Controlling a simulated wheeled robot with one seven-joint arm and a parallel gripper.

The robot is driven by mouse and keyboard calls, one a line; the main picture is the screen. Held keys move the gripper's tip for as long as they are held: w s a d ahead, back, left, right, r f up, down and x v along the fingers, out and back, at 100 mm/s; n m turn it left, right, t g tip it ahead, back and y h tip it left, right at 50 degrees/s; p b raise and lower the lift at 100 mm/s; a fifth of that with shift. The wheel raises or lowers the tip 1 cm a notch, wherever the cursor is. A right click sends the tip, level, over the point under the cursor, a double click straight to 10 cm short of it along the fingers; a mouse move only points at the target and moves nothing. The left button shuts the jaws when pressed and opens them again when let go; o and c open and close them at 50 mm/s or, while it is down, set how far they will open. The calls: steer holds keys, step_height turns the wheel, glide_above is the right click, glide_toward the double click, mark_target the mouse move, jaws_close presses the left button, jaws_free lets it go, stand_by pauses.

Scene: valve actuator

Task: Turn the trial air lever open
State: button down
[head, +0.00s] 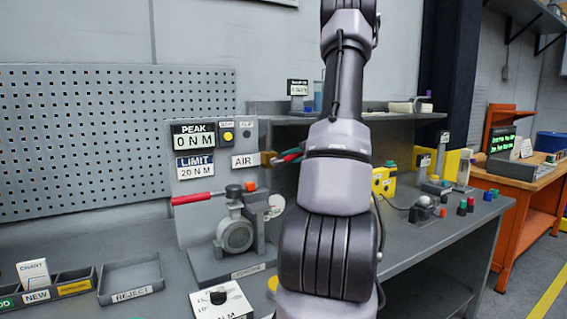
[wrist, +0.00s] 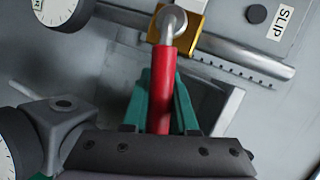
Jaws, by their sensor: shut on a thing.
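The air lever has a red handle (wrist: 162,75) that joins a round metal pivot on a brass valve body (wrist: 192,38). In the wrist view the handle points down, across the grey pipe (wrist: 240,60) at a steep angle. My gripper (wrist: 163,92) is shut on the red handle, with a green finger on each side of it. In the head view my gripper (head: 289,155) is beside the AIR label (head: 244,161), by the brass valve body (head: 268,158). My arm hides part of the panel's right side there.
A valve actuator (head: 236,235) with a red-handled wrench (head: 195,198) stands below the PEAK display (head: 193,136). The REJECT tray (head: 131,280) and small bins (head: 75,284) are at the left. A gauge (wrist: 60,8) is close to the lever in the wrist view.

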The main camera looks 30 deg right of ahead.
steer(key=shift+a+r+n+g+h, duration=0.15)
steer(key=shift+a+r+n+h, duration=0.4)
steer(key=shift+r+n+h, duration=0.35)
steer(key=shift+a+r+n+g+h, duration=0.2)
steer(key=shift+a+r+n+h, duration=0.35)
steer(key=shift+n+h, duration=0.5)
steer(key=shift+a+r+n+g+h, duration=0.15)
steer(key=shift+a+r+n+h, duration=0.35)
steer(key=shift+r+n+h, duration=0.5)
steer(key=shift+f+n, duration=0.2)
steer(key=shift+n, duration=0.05)
steer(key=c, duration=0.7)
jaws_free()
steer(key=shift+w+r, duration=0.1)
